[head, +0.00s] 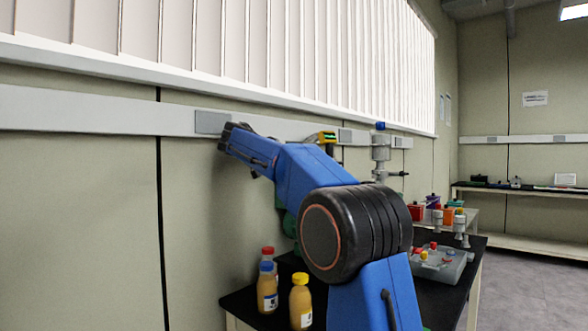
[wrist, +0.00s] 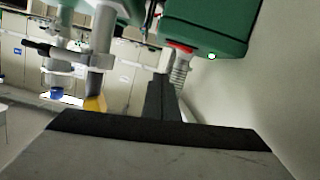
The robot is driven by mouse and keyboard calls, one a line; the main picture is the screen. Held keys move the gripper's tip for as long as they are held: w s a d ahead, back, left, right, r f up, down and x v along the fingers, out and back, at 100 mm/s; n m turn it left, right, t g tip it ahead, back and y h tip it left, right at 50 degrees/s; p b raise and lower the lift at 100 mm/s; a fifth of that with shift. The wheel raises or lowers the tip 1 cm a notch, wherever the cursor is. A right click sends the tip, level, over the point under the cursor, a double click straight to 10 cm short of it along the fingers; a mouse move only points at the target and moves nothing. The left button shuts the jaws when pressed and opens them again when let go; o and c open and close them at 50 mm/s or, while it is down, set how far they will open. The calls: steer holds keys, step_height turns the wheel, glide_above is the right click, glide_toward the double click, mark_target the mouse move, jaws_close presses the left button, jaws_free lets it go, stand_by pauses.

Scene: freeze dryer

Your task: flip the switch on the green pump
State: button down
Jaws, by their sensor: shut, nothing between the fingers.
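The green pump (head: 290,222) is mostly hidden behind my blue arm in the head view, with only slivers of green showing. In the wrist view, which looks upside down, the pump (wrist: 205,28) fills the upper right. A red part (wrist: 180,47) and a ribbed hose fitting (wrist: 181,70) show on it, with a small pale, green-rimmed round spot (wrist: 211,56) nearby. I cannot tell which part is the switch. My gripper (wrist: 161,92) is shut and empty, pointing toward the pump's hose fitting side; contact cannot be judged. Its fingers cannot be made out in the head view.
Bottles with red, blue and yellow caps (head: 301,302) stand at the black table's front left. A grey tray (head: 455,268) with small items is at its right. The wall is close behind.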

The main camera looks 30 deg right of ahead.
steer(key=v, duration=0.8)
steer(key=shift+s, duration=0.35)
steer(key=shift+d, duration=0.1)
steer(key=s+a+f+n+y, duration=0.4)
steer(key=s+f, duration=1.1)
steer(key=f, duration=0.1)
steer(key=s+a+f+n+y, duration=0.4)
steer(key=s+f+y, duration=0.1)
steer(key=s+f, duration=1)
steer(key=s+a+f+n+y, duration=0.5)
steer(key=s+f, duration=1)
steer(key=f, duration=0.3)
steer(key=shift+s, duration=0.4)
